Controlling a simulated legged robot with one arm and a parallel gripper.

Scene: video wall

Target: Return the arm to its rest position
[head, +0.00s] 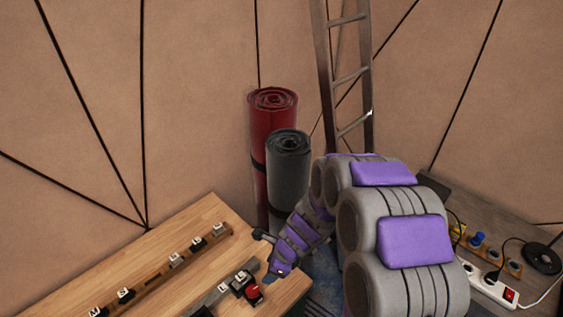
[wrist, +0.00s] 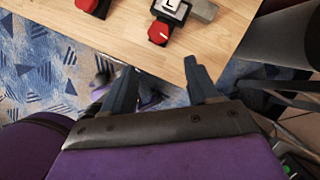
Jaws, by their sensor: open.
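My arm, grey with purple pads, reaches from the lower right toward the wooden table (head: 185,255) in the head view. My gripper (head: 268,258) is near the table's right end. In the wrist view, my gripper (wrist: 163,80) has its two dark fingers spread apart, with nothing between them. The fingertips are close to the table's edge, and patterned carpet shows below. A red knob (wrist: 160,33) on the table lies just beyond the fingers; it also shows in the head view (head: 253,292).
A wooden rail (head: 150,276) with several lettered blocks lies on the table. A red roll (head: 273,100) and a grey roll (head: 288,165) stand behind it, beside a ladder (head: 349,75). At right, a low surface holds a power strip (head: 492,288) and cables.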

